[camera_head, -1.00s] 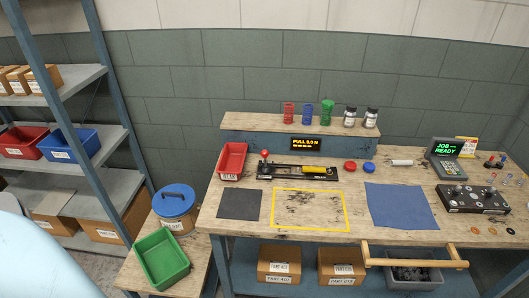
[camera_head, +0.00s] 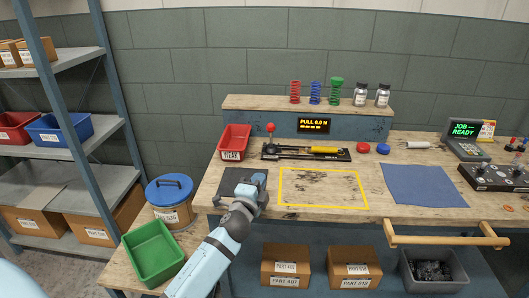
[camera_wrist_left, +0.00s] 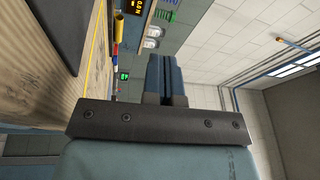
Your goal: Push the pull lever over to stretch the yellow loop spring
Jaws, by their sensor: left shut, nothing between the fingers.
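The pull lever, with a red ball knob (camera_head: 271,127), stands upright at the left end of the black puller base (camera_head: 300,157) on the bench. The yellow loop spring (camera_head: 325,150) lies along the right part of that base. A display (camera_head: 313,123) behind it reads "PULL 0.0 N". My left gripper (camera_head: 255,176) is over the dark mat near the bench's front edge, in front of the lever and apart from it. Its fingers (camera_wrist_left: 166,80) are shut and empty in the left wrist view. My right gripper is not in view.
A red bin (camera_head: 235,139) stands just left of the lever. The dark mat (camera_head: 232,187) lies under my left gripper. A yellow-outlined area (camera_head: 322,188) and a blue mat (camera_head: 424,186) are free. A wooden rail (camera_head: 450,240) sticks out at the front right.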

